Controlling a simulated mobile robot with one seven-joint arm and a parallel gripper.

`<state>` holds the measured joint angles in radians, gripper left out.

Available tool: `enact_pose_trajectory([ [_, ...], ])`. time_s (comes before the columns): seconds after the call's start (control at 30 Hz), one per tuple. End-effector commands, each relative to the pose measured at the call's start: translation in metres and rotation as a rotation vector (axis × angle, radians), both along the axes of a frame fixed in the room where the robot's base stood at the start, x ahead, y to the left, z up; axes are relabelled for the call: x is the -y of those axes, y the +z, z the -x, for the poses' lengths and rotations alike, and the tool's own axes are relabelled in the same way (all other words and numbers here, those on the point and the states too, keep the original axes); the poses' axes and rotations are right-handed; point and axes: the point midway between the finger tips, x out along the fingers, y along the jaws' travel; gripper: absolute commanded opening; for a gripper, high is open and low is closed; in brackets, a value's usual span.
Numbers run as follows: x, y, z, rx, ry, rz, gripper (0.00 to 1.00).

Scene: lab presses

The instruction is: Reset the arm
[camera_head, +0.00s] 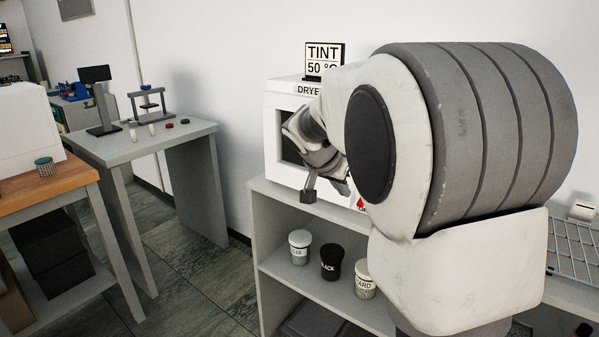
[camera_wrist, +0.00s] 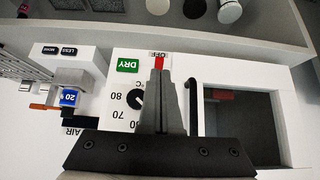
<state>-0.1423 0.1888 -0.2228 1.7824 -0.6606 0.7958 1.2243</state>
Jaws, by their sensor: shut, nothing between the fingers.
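My arm fills the right half of the head view and hides part of the white dryer (camera_head: 285,110). My gripper (camera_head: 308,196) is low in front of the dryer's front face. In the wrist view, where the lettering is upside down, my gripper (camera_wrist: 159,62) is shut and empty. Its fingertips overlap the red mark by the OFF label; I cannot tell whether they touch the panel. The green DRY label (camera_wrist: 128,66) and a black dial (camera_wrist: 136,99) with temperature numbers are left of the fingers. A dark opening (camera_wrist: 245,120) is to the right.
A TINT 50 °C sign (camera_head: 324,62) stands on the dryer. Several lidded jars, including a black one (camera_head: 331,262), stand on the shelf below. A grey table (camera_head: 130,148) with a small press and a wooden-topped bench (camera_head: 40,190) are at left. Tiled floor between is clear.

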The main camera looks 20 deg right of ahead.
Motion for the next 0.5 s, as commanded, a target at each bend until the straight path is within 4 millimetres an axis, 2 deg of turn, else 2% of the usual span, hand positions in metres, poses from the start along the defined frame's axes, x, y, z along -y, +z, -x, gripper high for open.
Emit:
enact_pose_trajectory([
  [0.13,-0.002,0.003,0.007,-0.006,0.013,-0.008,0.0],
  [0.23,-0.008,0.008,0.025,-0.027,0.054,-0.028,0.0],
  [0.37,-0.024,0.016,0.066,-0.07,0.156,-0.066,0.0],
  [0.5,-0.046,0.021,0.115,-0.115,0.295,-0.102,0.0],
])
